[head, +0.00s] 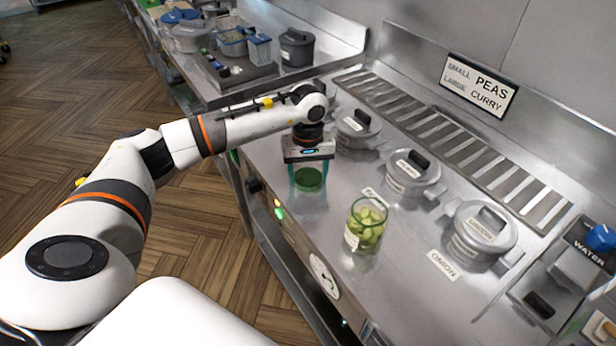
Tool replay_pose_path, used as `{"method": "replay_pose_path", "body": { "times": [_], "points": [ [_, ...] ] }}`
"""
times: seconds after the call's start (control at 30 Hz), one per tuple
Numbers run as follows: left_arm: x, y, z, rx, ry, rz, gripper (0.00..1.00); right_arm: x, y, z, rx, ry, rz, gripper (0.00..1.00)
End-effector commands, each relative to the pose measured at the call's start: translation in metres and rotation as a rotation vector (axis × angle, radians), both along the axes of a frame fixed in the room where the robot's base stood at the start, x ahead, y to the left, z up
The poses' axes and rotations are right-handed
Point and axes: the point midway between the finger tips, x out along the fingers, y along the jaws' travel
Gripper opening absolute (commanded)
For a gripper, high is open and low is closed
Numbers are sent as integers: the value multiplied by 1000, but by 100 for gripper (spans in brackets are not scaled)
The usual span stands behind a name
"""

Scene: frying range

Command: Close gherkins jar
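The gherkins jar (366,228) is a clear glass jar with green slices in it. It stands upright and uncovered near the front of the steel counter. A round green lid (308,180) is up and left of the jar, flat and apart from it. My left gripper (308,190) points down over the lid, with its teal fingers on either side of it. The fingers are apart. I cannot tell whether they press on the lid's rim or whether the lid rests on the counter. My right gripper is not in view.
Grey lidded pots (412,172) stand in a row behind the jar, with one (480,232) near the ONION label. A slotted grate (450,135) runs along the wall. A water dispenser (580,265) is at right. The counter between lid and jar is clear.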

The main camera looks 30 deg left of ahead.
Motion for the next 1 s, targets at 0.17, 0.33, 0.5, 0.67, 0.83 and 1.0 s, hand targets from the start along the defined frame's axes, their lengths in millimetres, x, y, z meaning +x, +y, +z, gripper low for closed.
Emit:
{"method": "replay_pose_path", "body": {
  "times": [0.17, 0.33, 0.5, 0.67, 0.83, 1.0],
  "points": [
    [0, 0, 0, 0, 0, 0, 40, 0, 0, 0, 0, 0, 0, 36],
    [0, 0, 0, 0, 0, 0, 39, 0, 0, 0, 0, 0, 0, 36],
    [1, 0, 12, 0, -5, 0, 39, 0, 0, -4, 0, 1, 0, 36],
    [2, 0, 43, 0, -7, 0, 39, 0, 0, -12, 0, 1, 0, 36],
    [1, 0, 76, 0, -5, 0, 39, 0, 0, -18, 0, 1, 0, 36],
    [1, 0, 96, 0, -3, 0, 39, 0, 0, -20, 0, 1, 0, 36]
  ]
}}
